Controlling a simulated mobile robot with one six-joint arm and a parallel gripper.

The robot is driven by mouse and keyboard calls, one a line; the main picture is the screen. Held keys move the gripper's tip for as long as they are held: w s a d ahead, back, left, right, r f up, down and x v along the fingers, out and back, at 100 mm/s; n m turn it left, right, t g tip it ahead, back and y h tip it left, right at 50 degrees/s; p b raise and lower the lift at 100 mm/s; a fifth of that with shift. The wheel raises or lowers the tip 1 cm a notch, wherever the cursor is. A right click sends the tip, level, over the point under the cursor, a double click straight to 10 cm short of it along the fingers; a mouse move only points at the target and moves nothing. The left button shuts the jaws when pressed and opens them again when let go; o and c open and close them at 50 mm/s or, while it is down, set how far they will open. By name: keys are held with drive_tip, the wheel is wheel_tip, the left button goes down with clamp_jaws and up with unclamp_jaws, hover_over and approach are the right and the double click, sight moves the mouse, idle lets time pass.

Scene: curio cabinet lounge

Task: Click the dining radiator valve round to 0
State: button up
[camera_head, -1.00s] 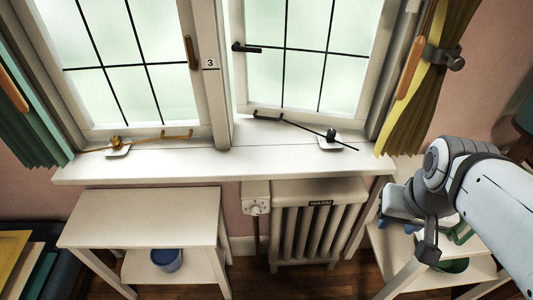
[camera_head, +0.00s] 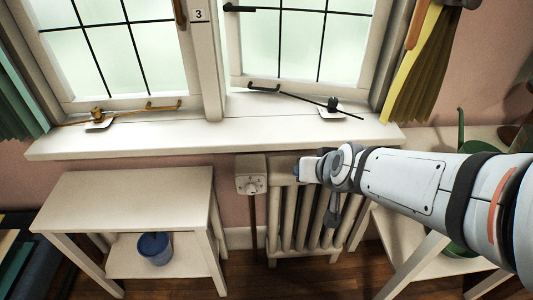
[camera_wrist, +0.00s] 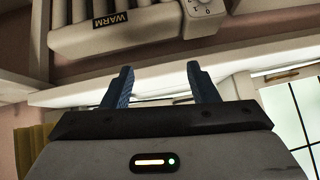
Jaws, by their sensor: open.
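The radiator valve (camera_head: 251,183) is a white box with a round dial, at the left top of the white radiator (camera_head: 290,222), under the windowsill. In the wrist view the valve (camera_wrist: 201,12) shows upside down at the top, with small marks I cannot read fully. The radiator also shows there, with its "WARM" plate (camera_wrist: 110,20). My gripper (camera_head: 297,172) is in front of the radiator's top, to the right of the valve and apart from it. In the wrist view my gripper's two blue fingers (camera_wrist: 160,80) are spread with nothing between them.
The windowsill (camera_head: 210,138) overhangs the radiator. A white side table (camera_head: 130,195) with a blue pot (camera_head: 155,248) on its lower shelf stands left of the valve. Another white table (camera_head: 388,245) stands to the right. Floor is free between the left table and the radiator.

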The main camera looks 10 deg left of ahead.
drive_tip(key=w+a+f+t+y+b, duration=0.1)
drive_tip(key=w+a+f+t+b, duration=0.25)
drive_tip(key=a+f+b, duration=0.85)
drive_tip(key=t+b, duration=0.6)
drive_tip(key=b, duration=0.4)
approach(251, 193)
drive_tip(key=w, duration=0.1)
drive_tip(key=shift+n, duration=0.3)
drive_tip(key=x, duration=0.6)
drive_tip(key=shift+w+a, duration=0.1)
drive_tip(key=shift+a, duration=0.1)
drive_tip(key=shift+w+a, duration=0.15)
drive_tip(key=shift+w, duration=0.35)
